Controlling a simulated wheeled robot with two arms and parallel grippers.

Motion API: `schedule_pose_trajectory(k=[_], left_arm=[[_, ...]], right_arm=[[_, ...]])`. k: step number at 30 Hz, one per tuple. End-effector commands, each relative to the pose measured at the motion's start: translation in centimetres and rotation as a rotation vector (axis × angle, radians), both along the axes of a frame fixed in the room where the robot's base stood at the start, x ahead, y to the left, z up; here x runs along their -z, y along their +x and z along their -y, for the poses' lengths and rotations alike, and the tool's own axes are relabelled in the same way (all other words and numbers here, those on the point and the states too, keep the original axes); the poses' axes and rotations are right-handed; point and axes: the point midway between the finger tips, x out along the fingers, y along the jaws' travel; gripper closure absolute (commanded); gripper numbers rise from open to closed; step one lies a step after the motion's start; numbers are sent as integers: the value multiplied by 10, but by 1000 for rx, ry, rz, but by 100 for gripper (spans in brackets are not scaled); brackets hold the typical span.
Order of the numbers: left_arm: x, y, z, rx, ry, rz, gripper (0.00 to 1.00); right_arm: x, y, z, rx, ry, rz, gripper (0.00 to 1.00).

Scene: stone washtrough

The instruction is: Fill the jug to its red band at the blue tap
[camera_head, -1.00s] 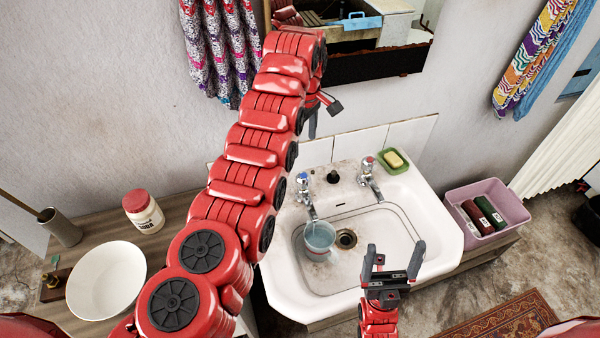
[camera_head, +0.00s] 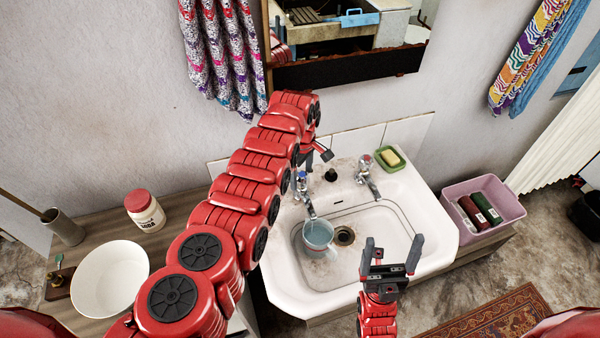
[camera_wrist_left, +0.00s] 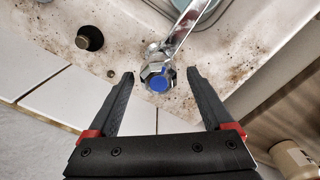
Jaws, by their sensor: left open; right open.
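The jug (camera_head: 318,236) stands in the sink basin under the spout of the blue tap (camera_head: 303,184), with bluish water visible inside. I cannot make out its red band or whether water is running. My left gripper (camera_head: 317,158) is open just above and behind the blue tap. In the left wrist view the tap's blue-capped handle (camera_wrist_left: 160,82) lies between the open fingertips (camera_wrist_left: 160,74), with gaps on both sides. My right gripper (camera_head: 392,252) is open and empty over the sink's front right, apart from the jug.
A second tap with a red mark (camera_head: 368,165) is right of the blue one, and a black plug (camera_head: 331,175) between them. A green soap dish (camera_head: 390,160) sits on the sink's back corner. A white bowl (camera_head: 108,278) and lidded jar (camera_head: 145,211) stand left.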

Motion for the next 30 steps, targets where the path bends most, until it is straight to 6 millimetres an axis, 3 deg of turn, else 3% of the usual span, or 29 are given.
schedule_pose_trajectory(k=[5,18,23,30], left_arm=[[0,0,0,0,0,0,19],[0,0,0,0,1,-2,98],[3,-1,-1,42,1,-4,100],[5,1,0,258,0,-1,100]], right_arm=[[0,0,0,0,0,0,12],[0,0,0,0,0,0,12],[5,0,0,0,0,0,12],[28,0,0,0,0,0,12]])
